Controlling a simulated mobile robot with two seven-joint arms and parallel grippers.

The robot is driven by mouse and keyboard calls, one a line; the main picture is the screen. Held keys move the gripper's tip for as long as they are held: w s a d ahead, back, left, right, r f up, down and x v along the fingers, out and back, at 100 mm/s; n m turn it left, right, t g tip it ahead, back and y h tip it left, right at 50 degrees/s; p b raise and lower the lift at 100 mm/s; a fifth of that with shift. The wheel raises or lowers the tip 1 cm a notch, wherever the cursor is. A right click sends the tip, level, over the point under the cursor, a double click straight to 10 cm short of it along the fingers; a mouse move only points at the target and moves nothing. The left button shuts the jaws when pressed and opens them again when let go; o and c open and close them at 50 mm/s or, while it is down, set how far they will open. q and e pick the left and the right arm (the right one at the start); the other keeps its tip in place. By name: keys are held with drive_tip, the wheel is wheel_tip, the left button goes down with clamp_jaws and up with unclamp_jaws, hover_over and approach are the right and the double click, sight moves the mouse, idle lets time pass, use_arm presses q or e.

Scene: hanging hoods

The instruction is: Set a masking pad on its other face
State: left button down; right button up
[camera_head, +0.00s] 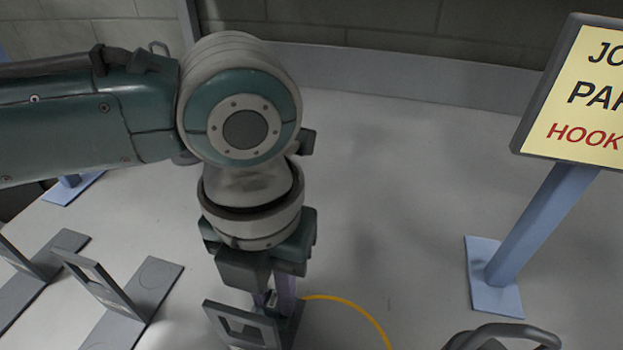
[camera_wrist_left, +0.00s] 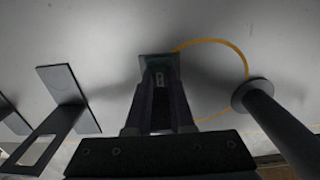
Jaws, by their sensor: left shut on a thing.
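My left gripper (camera_head: 275,302) points down at the table, and its fingers are shut on a small dark piece, seen best in the left wrist view (camera_wrist_left: 160,88). The piece has a pale mark on the side that shows. I take it for the masking pad, but the fingers hide most of it and I cannot tell which face is down. A grey stand with an upright window frame (camera_head: 240,326) is just left of the fingers. Whether the piece touches the stand or the table is not clear. My right gripper is not in view.
Two similar grey stands (camera_head: 112,292) (camera_head: 38,268) are to the left. A yellow line (camera_head: 362,312) curves on the table right of the gripper. A sign on a blue post (camera_head: 540,225) stands at the right. A dark looped handle (camera_head: 505,331) is at the bottom edge. The table's middle is clear.

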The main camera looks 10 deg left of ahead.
use_arm(q)
drive_tip(key=shift+f, duration=0.1)
drive_tip(key=c, duration=0.7)
unclamp_jaws()
